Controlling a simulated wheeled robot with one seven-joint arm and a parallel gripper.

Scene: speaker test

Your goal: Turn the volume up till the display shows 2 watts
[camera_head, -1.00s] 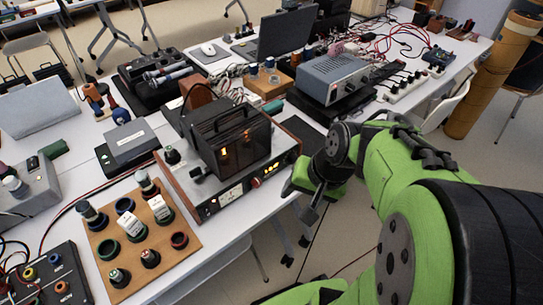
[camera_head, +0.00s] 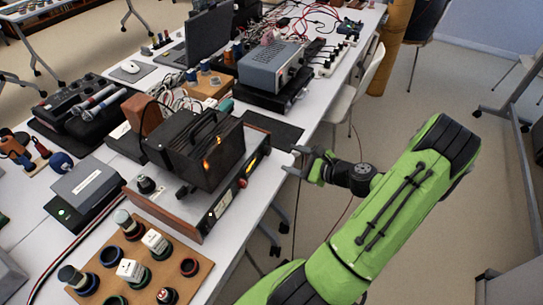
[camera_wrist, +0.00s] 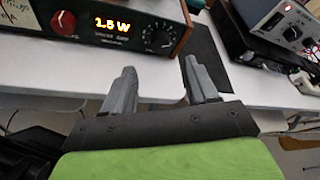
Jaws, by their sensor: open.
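The amplifier (camera_head: 205,215) has a wooden case and a front panel facing my gripper. In the wrist view, its orange display (camera_wrist: 112,26) reads what looks like 1.5 W; the last digit is slightly blurred. A red knob (camera_wrist: 63,22) is left of the display, and a black knob (camera_wrist: 157,40) with scale marks is right of it. Which one is the volume is not readable. My gripper (camera_wrist: 158,72) is open and empty, its fingers pointing toward the panel, below and apart from the black knob. In the head view, my gripper (camera_head: 291,161) is off the table's edge, right of the amplifier.
A wooden board (camera_head: 128,255) with tubes and sockets lies in front of the amplifier. A dark mat (camera_head: 272,130) lies beyond it. A grey instrument (camera_head: 272,66) stands on a black unit farther back. The floor right of the table is open around my arm.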

